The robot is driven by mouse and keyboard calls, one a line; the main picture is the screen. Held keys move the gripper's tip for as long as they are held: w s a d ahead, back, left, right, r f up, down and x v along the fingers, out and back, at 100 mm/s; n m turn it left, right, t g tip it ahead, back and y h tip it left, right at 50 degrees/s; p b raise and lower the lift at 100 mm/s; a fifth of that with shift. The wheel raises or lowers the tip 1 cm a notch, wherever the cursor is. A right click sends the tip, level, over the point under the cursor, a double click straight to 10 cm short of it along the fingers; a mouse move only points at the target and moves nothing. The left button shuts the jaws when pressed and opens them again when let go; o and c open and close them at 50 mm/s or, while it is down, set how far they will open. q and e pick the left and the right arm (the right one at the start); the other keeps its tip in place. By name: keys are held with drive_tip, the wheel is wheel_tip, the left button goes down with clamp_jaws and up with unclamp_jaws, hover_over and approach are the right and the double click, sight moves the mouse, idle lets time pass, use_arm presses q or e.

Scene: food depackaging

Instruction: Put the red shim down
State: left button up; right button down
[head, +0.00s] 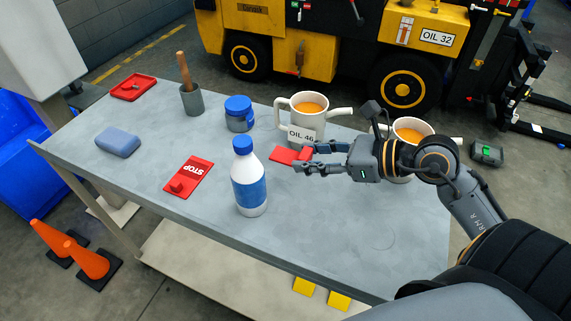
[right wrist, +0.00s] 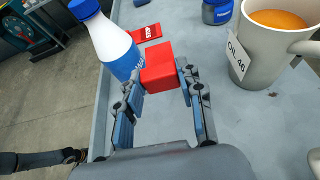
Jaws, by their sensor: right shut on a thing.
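The red shim (head: 285,155) is a small red block in the middle of the table, in front of the OIL 46 jug (head: 306,112). My right gripper (head: 305,160) is shut on it, coming from the right. In the right wrist view the shim (right wrist: 158,68) sits between the two fingers, with its top and one side showing. Whether its underside touches the table cannot be told.
A white-and-blue bottle (head: 249,180) stands left of the gripper. A red STOP plate (head: 189,177), blue block (head: 118,143), blue-lidded jar (head: 239,116), pestle cup (head: 191,100) and red tray (head: 133,87) are farther left. Another jug (head: 411,127) stands behind my right arm. The front right tabletop (head: 370,245) is clear.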

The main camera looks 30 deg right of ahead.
drive_tip(key=w+f, duration=0.1)
drive_tip(key=w, duration=0.3)
hover_over(289, 169)
drive_tip(key=f+p, duration=0.1)
drive_tip(key=f, duration=0.5)
drive_tip(key=shift+s, duration=0.2)
drive_tip(key=f, duration=0.3)
drive_tip(key=shift+w+f, duration=0.2)
drive_tip(key=shift+f, duration=0.1)
use_arm(q)
drive_tip(key=shift+w+a+r, duration=0.3)
drive_tip(key=shift+w+r, duration=0.05)
drive_tip(key=shift+r, duration=0.15)
drive_tip(key=shift+w+a+r, duration=0.25)
drive_tip(key=shift+w+r, duration=0.05)
drive_tip(key=shift+r, duration=0.2)
use_arm(e)
drive_tip(key=shift+f, duration=0.2)
drive_tip(key=c, duration=0.8)
unclamp_jaws()
drive_tip(key=shift+c, duration=0.2)
use_arm(q)
drive_tip(key=shift+s+f, duration=0.1)
drive_tip(key=shift+f, duration=0.05)
